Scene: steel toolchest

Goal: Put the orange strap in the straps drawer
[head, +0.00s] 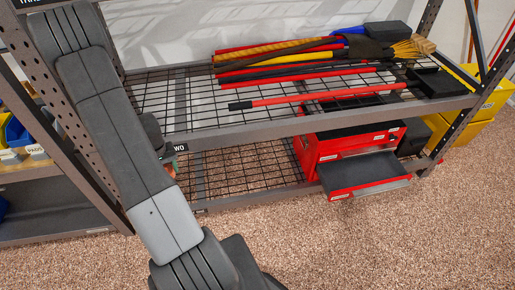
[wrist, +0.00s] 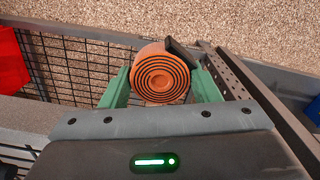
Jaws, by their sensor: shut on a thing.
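My gripper (wrist: 161,70) has green fingers shut on the orange strap (wrist: 160,82), a tight roll with its spiral end facing the wrist camera. In the head view my arm hides most of the gripper, and only a small bit shows beside the arm near the lower shelf. The red toolchest (head: 312,160) stands on the lower shelf, to the right of my gripper. One of its drawers (head: 372,187) is pulled out, with a dark grey floor that looks empty. The drawer labels are too small to read.
The upper wire shelf (head: 160,95) holds a bundle of long-handled tools (head: 300,65) above the toolchest. Yellow bins (head: 470,128) stand at the right. The lower wire shelf (head: 235,175) is bare left of the toolchest. Carpet (head: 300,245) in front is clear.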

